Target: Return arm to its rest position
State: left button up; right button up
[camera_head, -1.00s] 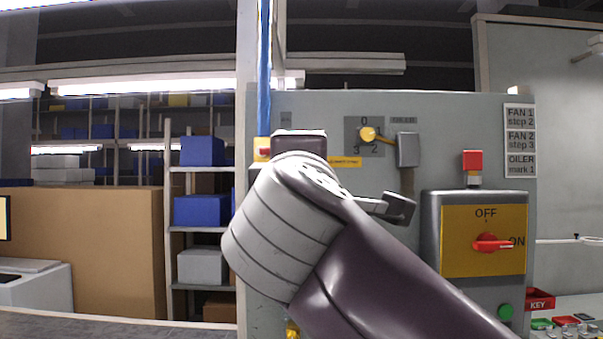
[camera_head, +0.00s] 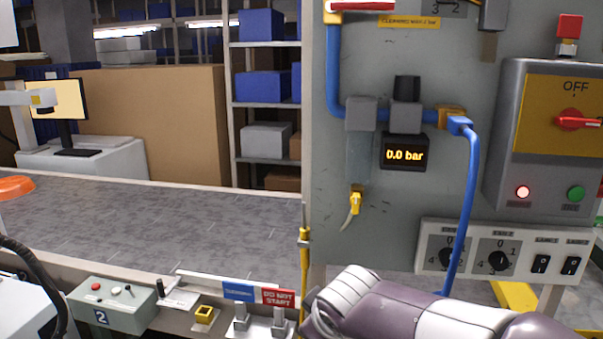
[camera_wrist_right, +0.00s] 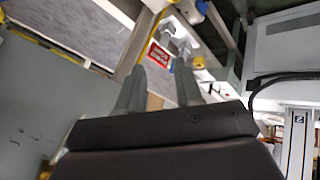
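My right arm (camera_head: 430,318), white and dark purple, lies low in the head view, reaching in from the bottom right. Its wrist end is below the grey panel, near the yellow post. My right gripper (camera_wrist_right: 160,82) shows in the right wrist view with its two grey fingers apart and nothing between them. In the head view I cannot make out its fingers. My left gripper is not in view.
A grey panel (camera_head: 285,165) carries a blue hose (camera_head: 467,190), a 0.0 bar gauge (camera_head: 405,154) and a switch box (camera_head: 560,135). A red DO NOT START sign (camera_head: 279,297) stands near my right wrist. A control box (camera_head: 112,305) is lower left. The grey conveyor surface (camera_head: 170,225) is clear.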

jog(key=s+d+f+m+g, duration=0.2)
jog(key=s+d+f, duration=0.1)
jog(key=s+f, duration=0.1)
jog(key=s+d+f+m+g, duration=0.2)
jog(key=s+d+f+m, duration=0.1)
jog(key=f, duration=0.4)
jog(key=s+d+f+m+g, duration=0.2)
jog(key=s+d+f+m, duration=0.1)
jog(key=s+d+f, duration=0.2)
jog(key=shift+s+d+f+h, duration=0.15)
jog(key=shift+s+f+h, duration=0.3)
jog(key=shift+f, duration=0.3)
jog(key=s+d+r+m+p, duration=0.1)
jog(key=d+r+p, duration=0.2)
jog(key=r+p, duration=0.8)
jog(key=shift+s+d+r+m+g+p, duration=0.2)
jog(key=shift+s+m+g+p, duration=0.15)
jog(key=shift+p, duration=0.45)
